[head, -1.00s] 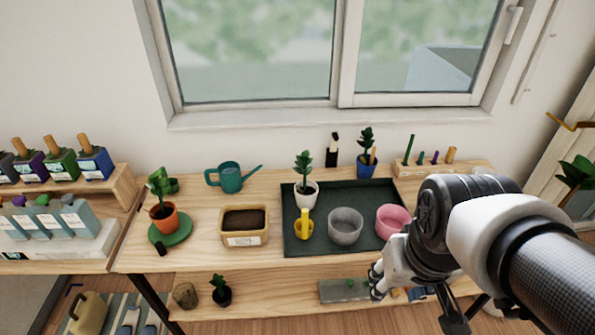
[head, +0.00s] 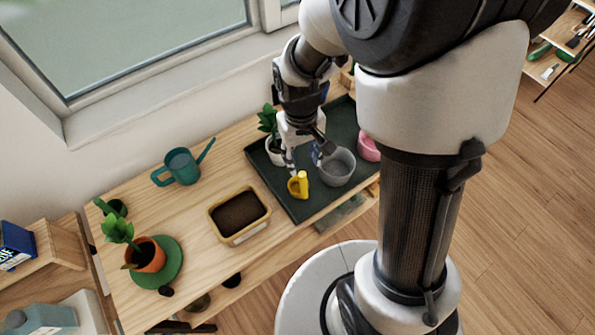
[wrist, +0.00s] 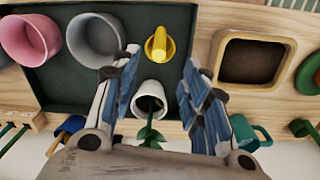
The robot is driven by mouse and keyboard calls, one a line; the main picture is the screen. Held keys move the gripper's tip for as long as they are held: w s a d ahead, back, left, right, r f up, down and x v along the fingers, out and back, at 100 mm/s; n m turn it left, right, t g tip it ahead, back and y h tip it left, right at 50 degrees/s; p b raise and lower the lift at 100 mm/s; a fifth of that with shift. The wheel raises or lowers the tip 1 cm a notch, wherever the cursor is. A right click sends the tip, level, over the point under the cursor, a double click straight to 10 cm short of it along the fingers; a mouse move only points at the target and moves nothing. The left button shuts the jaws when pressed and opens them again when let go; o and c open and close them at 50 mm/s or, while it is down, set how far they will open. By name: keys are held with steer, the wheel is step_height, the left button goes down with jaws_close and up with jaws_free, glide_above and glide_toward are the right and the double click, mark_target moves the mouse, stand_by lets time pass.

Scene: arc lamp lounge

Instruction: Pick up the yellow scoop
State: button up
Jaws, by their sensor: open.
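The yellow scoop (head: 299,185) stands on the dark green tray (head: 302,212) near its left front edge. In the wrist view the scoop (wrist: 158,46) is at the top centre, beyond the fingertips. My gripper (head: 303,162) is over the tray, behind the scoop and apart from it. In the wrist view my gripper (wrist: 160,72) is open and empty, its blue-padded fingers spread to either side of the scoop's line. A white pot (wrist: 150,96) with a plant shows between the fingers.
A grey pot (head: 337,168) stands right of the scoop, close to my gripper, with a pink pot (head: 369,146) beyond it. A soil-filled planter (head: 238,215) is left of the tray. A teal watering can (head: 182,167) stands farther back. Bare wood lies between them.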

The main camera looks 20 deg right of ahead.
mark_target(302, 175)
steer(key=f+b, duration=0.1)
steer(key=f, duration=0.3)
steer(key=f+b, duration=0.2)
steer(key=f, duration=0.2)
steer(key=f+b, duration=0.1)
steer(key=f, duration=0.3)
steer(key=shift+w+d+f, duration=0.2)
steer(key=shift+w+f, duration=0.05)
steer(key=shift+w, duration=0.05)
steer(key=shift+r, duration=0.1)
steer(key=shift+c, duration=0.2)
jaws_close()
